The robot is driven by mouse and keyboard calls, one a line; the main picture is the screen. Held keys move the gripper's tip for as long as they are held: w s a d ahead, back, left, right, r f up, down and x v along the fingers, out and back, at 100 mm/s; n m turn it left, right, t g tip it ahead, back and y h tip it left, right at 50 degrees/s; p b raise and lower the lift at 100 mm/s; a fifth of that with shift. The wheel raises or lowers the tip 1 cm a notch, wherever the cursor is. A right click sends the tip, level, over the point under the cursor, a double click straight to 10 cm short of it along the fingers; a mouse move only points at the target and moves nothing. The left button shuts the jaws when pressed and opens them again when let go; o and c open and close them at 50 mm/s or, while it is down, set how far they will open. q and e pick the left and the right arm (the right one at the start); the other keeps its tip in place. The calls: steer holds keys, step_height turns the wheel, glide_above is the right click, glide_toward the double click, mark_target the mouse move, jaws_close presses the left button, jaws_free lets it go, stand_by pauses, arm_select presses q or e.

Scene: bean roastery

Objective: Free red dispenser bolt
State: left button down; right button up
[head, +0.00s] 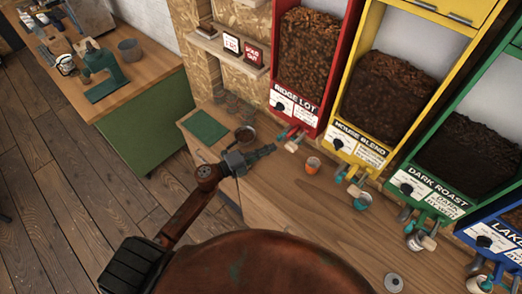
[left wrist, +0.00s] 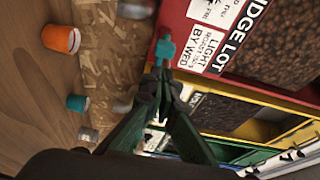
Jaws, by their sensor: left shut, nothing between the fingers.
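The red dispenser (head: 313,60), labelled RIDGE LOT, hangs on the wall, full of brown beans. Its bolt has a small teal handle (left wrist: 165,47), seen close up in the left wrist view. In the head view, the red dispenser's outlet (head: 291,134) is small, and I cannot tell the bolt's position there. My left gripper (head: 270,149) points right toward that outlet, with its fingers together and empty. In the left wrist view, the fingertips (left wrist: 158,74) lie just short of the teal handle; I cannot tell whether they touch it. My right gripper is not in view.
An orange cup (head: 313,165) and a teal cup (head: 362,201) stand on the wooden counter (head: 290,195). The yellow dispenser (head: 388,90) and green dispenser (head: 460,150) hang to the right. A green mat (head: 204,126) lies left of my left gripper. The counter's front middle is clear.

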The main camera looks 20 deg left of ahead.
arm_select(q)
steer(key=x, duration=0.3)
steer(key=shift+w+d+p, duration=0.2)
steer(key=shift+w+p, duration=0.05)
steer(key=shift+p, duration=0.05)
steer(key=a, duration=0.2)
steer(key=w+a+b, duration=0.1)
steer(key=shift+w+a, duration=0.15)
steer(key=shift+a, duration=0.25)
